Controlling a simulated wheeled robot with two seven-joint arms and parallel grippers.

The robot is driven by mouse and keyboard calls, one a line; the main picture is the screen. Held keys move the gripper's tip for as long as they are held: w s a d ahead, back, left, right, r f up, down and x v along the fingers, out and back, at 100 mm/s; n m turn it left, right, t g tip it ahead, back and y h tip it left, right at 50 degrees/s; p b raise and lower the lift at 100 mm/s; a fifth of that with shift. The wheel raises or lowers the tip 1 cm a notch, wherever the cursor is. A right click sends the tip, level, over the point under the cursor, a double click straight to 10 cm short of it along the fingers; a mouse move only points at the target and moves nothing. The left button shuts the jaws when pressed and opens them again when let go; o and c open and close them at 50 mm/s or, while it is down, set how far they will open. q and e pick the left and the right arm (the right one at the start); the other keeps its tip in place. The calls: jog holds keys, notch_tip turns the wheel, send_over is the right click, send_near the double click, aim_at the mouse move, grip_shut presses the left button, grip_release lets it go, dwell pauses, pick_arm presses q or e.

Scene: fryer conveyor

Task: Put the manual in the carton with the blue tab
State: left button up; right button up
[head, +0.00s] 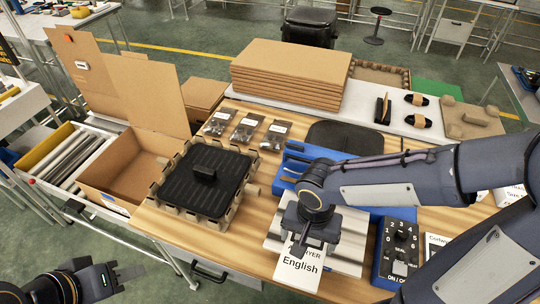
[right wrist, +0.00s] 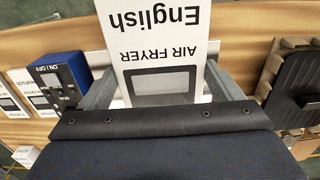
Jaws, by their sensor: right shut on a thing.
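The open cardboard carton (head: 105,190) stands left of the wooden table on the roller conveyor, its tall flaps raised. The white manual (head: 299,272), printed "AIR FRYER" and "English", is in my right gripper (head: 304,236), above the near part of the table. In the right wrist view the manual (right wrist: 160,50) lies between the two fingers (right wrist: 160,88). My left gripper (head: 128,280) is at the lower left, empty, with its fingers apart, well clear of the carton.
A black tray part in a cardboard holder (head: 225,213) sits between the carton and my right gripper. Bagged parts (head: 247,130), a stack of flat cardboard (head: 285,75) and a blue control box (head: 397,250) are around it. More booklets (head: 436,243) lie at the right.

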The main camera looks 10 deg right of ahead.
jog(key=w+d+f+n, duration=0.1)
jog(key=w+f+n, duration=0.1)
jog(key=w, duration=0.3)
jog(key=w+d+f+n+b, duration=0.1)
jog(key=w+d+f+n, duration=0.1)
jog(key=w+f, duration=0.2)
jog(key=w+d+f+n+b, duration=0.1)
jog(key=w+f, duration=0.2)
jog(key=w, duration=0.3)
jog(key=shift+w+d+f+n, duration=0.15)
jog(key=shift+d+f+n, duration=0.15)
jog(key=shift+n, duration=0.1)
jog(key=shift+w+d+f, duration=0.2)
jog(key=shift+w+f, duration=0.05)
jog(key=shift+w, duration=0.05)
